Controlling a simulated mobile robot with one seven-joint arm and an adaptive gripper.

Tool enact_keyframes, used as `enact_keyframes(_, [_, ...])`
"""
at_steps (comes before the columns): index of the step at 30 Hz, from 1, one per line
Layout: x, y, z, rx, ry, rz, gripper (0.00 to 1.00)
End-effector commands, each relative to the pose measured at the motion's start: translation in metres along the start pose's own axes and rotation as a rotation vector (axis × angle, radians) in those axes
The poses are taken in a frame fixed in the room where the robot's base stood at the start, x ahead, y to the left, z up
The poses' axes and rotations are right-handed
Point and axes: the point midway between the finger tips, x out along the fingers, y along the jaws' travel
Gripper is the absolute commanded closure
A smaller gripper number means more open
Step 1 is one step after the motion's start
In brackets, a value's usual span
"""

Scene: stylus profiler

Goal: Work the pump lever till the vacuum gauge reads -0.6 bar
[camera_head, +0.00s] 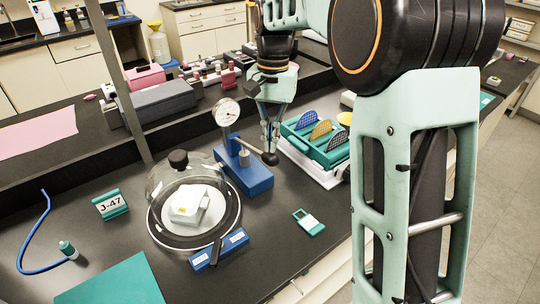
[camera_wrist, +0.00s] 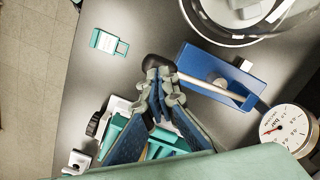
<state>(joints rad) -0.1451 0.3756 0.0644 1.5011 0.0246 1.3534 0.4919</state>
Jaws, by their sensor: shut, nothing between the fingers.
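The pump is a blue block (camera_head: 245,176) on the black bench, also in the wrist view (camera_wrist: 205,62). Its metal lever (camera_wrist: 205,86) ends in a black knob (camera_head: 270,158), which shows in the wrist view (camera_wrist: 153,62) too. The white round vacuum gauge (camera_head: 227,112) stands behind the pump; in the wrist view (camera_wrist: 287,127) its red needle points left, but the figures are too small to read surely. My gripper (camera_head: 269,142) is shut and empty, pointing down at the knob. In the wrist view its fingertips (camera_wrist: 160,76) overlap the knob; I cannot tell whether they touch.
A glass bell jar (camera_head: 165,179) covers a pale device left of the pump. A blue labelled block (camera_head: 218,250) lies in front. A teal rack (camera_head: 320,150) with coloured discs is close on the right. A small teal-and-white piece (camera_head: 309,222) lies on clear bench front right.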

Motion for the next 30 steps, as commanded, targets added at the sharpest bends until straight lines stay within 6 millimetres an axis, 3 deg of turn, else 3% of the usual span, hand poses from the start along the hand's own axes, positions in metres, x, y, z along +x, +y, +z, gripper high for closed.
enact_keyframes(5, [0.004, 0.0, 0.0, 0.0, 0.0, 0.0, 1.0])
enact_keyframes(16, [0.043, 0.0, -0.004, 0.0, -0.001, 0.0, 1.0])
enact_keyframes(30, [0.043, 0.0, -0.005, 0.0, -0.001, 0.0, 1.0])
